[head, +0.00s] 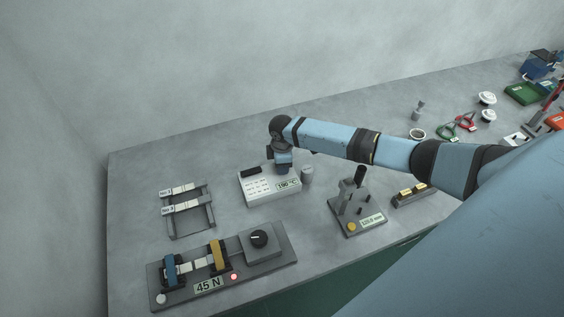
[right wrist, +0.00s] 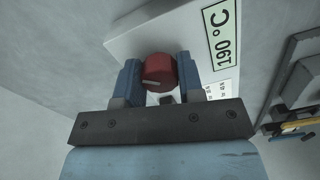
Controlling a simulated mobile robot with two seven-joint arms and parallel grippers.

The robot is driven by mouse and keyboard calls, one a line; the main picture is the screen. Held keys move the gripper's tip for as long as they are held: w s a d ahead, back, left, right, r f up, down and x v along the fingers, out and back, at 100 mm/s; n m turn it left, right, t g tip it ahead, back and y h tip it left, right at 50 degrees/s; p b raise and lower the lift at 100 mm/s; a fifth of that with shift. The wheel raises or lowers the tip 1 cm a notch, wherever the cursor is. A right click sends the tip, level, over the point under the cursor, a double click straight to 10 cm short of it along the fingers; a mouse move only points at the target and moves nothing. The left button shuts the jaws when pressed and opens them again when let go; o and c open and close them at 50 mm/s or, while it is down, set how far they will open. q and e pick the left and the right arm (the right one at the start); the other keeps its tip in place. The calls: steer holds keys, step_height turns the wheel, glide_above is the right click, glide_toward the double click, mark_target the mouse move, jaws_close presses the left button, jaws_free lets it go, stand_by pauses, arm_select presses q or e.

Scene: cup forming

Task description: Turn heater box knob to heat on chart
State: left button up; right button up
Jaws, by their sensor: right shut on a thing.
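The heater box (head: 249,196) is a white box on the table with a green display (head: 288,186) that reads 190 °C. Small printed rows like a chart (head: 260,187) are on its top, too small to read. My right gripper (head: 284,170) is over the box's far right part. In the right wrist view the red knob (right wrist: 158,68) with a pale pointer line sits between the two blue fingers (right wrist: 160,80), and the gripper is shut on it. The display (right wrist: 221,34) also reads 190 °C there. The knob is hidden in the head view. My left gripper is not in view.
A grey cylinder (head: 307,176) stands close to the box's right side. A lever device (head: 357,207) is further right. A clamp fixture marked 45 N (head: 265,269) lies in front, and a rack with labelled strips (head: 190,213) is at the left.

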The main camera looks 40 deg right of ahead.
steer(key=o, duration=0.9)
steer(key=shift+r, duration=0.1)
step_height(320, 180, up, 14)
steer(key=shift+f+b, duration=0.15)
steer(key=shift+b, duration=0.45)
